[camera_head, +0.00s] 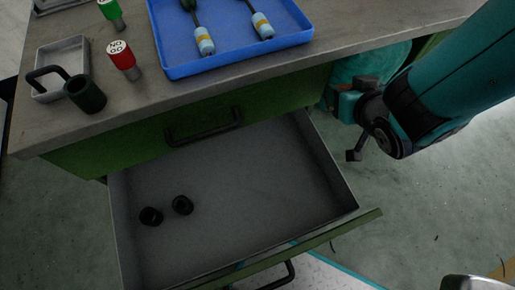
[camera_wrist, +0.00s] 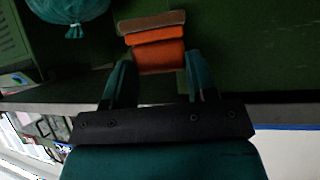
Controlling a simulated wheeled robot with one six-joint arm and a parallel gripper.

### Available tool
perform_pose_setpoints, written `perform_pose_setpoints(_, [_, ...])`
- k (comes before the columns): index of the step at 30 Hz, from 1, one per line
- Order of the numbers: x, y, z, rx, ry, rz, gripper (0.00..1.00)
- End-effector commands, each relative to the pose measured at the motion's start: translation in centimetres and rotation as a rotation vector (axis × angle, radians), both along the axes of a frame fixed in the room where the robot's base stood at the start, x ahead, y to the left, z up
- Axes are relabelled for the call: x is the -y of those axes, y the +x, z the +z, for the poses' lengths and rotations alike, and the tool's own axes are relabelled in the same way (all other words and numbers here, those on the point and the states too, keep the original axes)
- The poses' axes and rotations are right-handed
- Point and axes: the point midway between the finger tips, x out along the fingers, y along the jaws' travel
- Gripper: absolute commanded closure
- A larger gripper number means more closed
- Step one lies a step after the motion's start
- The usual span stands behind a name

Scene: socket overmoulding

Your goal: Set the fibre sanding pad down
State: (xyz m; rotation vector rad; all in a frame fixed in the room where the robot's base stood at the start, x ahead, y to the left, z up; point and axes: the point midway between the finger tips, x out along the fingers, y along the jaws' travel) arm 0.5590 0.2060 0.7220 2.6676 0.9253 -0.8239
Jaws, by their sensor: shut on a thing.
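The fibre sanding pad (camera_wrist: 158,56) shows in the wrist view as an orange block with a brown layer along its far edge. My gripper (camera_wrist: 160,64) is shut on the orange block, one teal finger on each side. The pad is held in the air, with the brown layer facing away from the palm. In the head view my gripper (camera_head: 345,100) is small beside the bench's right end, below the benchtop. The pad cannot be made out clearly there.
A grey-topped bench (camera_head: 300,85) has an open drawer (camera_head: 255,185) holding two black rings.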

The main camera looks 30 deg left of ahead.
Motion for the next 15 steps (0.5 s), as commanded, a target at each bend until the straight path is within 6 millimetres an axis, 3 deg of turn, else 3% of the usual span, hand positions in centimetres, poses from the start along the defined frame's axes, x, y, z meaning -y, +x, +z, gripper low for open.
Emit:
perform_pose_setpoints(1, [-1.6, -1.5, -2.4, 0.003, 0.005, 0.042, 0.76])
perform_pose_setpoints(3, [-3.1, -3.2, -3.3, 0.002, 0.006, 0.086, 0.76])
perform_pose_setpoints(9, [-5.6, -6.9, -4.5, -0.001, 0.007, 0.172, 0.76])
perform_pose_setpoints(15, [-6.3, -8.1, -4.5, -0.003, 0.007, 0.198, 0.76])
